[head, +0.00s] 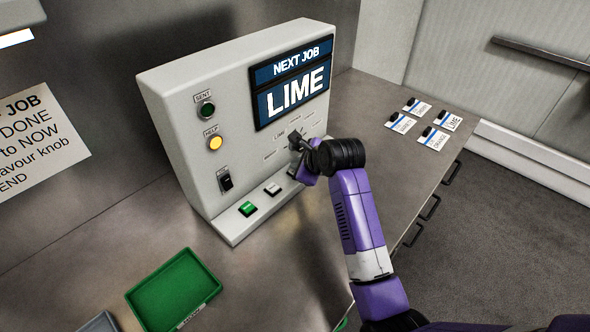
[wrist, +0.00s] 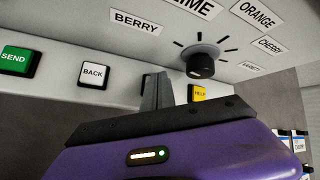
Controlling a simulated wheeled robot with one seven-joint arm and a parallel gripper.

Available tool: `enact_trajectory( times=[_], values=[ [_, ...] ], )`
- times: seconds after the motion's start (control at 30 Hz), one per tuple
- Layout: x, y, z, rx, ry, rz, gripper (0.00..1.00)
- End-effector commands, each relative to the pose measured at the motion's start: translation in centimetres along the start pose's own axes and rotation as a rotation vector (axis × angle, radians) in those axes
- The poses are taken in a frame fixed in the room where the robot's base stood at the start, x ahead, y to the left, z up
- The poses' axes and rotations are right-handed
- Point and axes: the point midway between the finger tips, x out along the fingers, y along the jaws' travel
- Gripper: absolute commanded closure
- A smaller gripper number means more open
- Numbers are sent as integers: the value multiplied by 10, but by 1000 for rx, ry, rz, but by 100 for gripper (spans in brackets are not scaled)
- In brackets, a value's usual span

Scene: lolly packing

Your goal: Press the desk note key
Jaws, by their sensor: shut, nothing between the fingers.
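The grey console (head: 190,110) stands on the desk with a screen (head: 292,85) reading NEXT JOB LIME. Along its front ledge are a green SEND key (wrist: 16,61), a white BACK key (wrist: 93,74) and a yellow key (wrist: 197,93), whose label seems to read HELP. The head view also shows the green key (head: 248,209) and a white key (head: 272,189). I see no key clearly marked desk note. My gripper (wrist: 157,90) is shut and empty, in front of the ledge between the BACK and yellow keys.
A black flavour knob (wrist: 201,63) with flavour labels sits above the keys, close to my gripper. A green tray (head: 150,297) stands at the front left. Several flavour cards (head: 433,138) lie at the right. A printed note (head: 38,140) is at the left.

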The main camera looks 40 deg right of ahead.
Motion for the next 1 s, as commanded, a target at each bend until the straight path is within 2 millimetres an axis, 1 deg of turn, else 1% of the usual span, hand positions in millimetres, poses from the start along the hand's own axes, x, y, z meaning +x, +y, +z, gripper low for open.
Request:
enact_trajectory(
  times=[0.57, 1.0],
  values=[
    [3, 2, -2, 0, 2, 2, 100],
    [-10, -7, 7, 0, 2, 2, 100]
  ],
)
